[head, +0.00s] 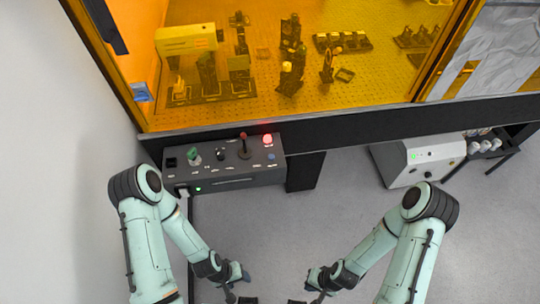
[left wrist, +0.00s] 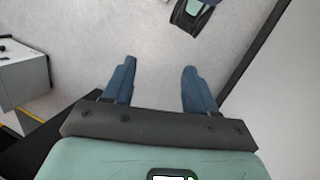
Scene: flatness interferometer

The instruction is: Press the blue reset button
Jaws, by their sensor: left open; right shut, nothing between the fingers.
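A dark grey control box (head: 228,172) stands under the orange enclosure window, left of centre in the head view. Its top carries a glowing red lamp (head: 267,139), a red-topped lever (head: 244,147), a green knob (head: 194,155) and a small bluish button (head: 271,156) near the right end; its label is too small to read. My left gripper (left wrist: 158,82) is open and empty in the left wrist view, with blue fingers apart over the floor. In the head view it is low, below the box and well away from it. My right gripper (head: 306,298) is shut and empty at the bottom edge, partly cut off.
The orange window (head: 290,70) shuts off a bench with optical mounts, behind a black sill (head: 340,130). A white box (head: 405,160) with a green light stands at right, beside a rack of white cylinders (head: 484,146). A white wall (head: 60,150) bounds the left. Floor between the arms is clear.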

